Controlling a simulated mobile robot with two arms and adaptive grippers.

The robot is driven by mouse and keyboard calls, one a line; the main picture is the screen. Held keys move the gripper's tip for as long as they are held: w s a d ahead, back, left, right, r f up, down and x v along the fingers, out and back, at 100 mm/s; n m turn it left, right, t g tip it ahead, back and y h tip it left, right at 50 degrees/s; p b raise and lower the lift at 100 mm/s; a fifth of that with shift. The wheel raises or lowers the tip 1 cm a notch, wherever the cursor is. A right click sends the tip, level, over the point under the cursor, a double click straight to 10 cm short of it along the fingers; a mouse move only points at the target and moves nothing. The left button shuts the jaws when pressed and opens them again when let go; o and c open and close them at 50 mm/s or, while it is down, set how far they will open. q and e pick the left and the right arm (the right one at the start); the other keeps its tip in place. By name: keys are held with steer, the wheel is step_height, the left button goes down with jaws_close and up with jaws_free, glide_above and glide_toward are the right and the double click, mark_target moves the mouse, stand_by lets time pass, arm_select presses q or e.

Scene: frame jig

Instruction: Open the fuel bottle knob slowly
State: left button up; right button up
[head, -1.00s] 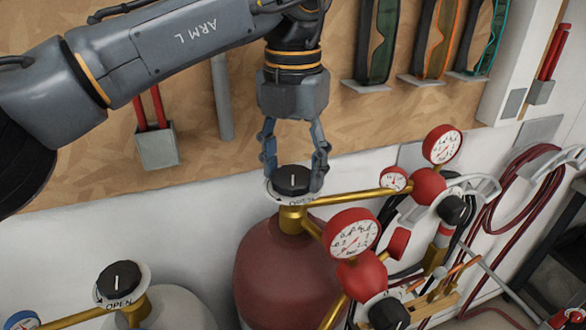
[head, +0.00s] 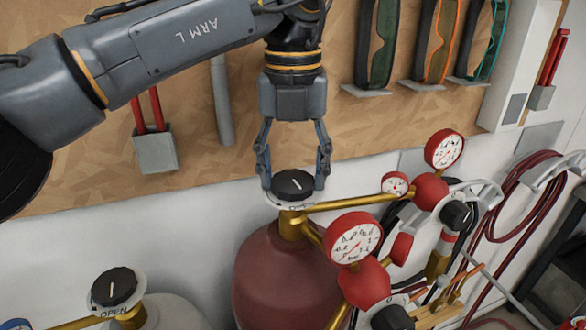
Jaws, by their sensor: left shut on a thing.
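The fuel bottle (head: 285,275) is dark red with a brass valve, topped by a black knob (head: 293,184) with a white mark and a white ring lettered around it. The white mark on the knob is tilted to the right. My left gripper (head: 294,180) comes down from above, its two fingers on either side of the knob and shut on it. My right gripper is not in view.
A grey bottle with another black knob (head: 118,287) stands at the lower left. Red regulators with gauges (head: 353,239) and brass pipes crowd the right side. Goggles (head: 437,42) hang on the board behind, and a hose (head: 520,205) hangs far right.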

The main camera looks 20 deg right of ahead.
mark_target(293, 179)
arm_select(q)
steer(key=o, duration=1.1)
steer(key=shift+o, duration=0.2)
steer(key=shift+r, duration=3.75)
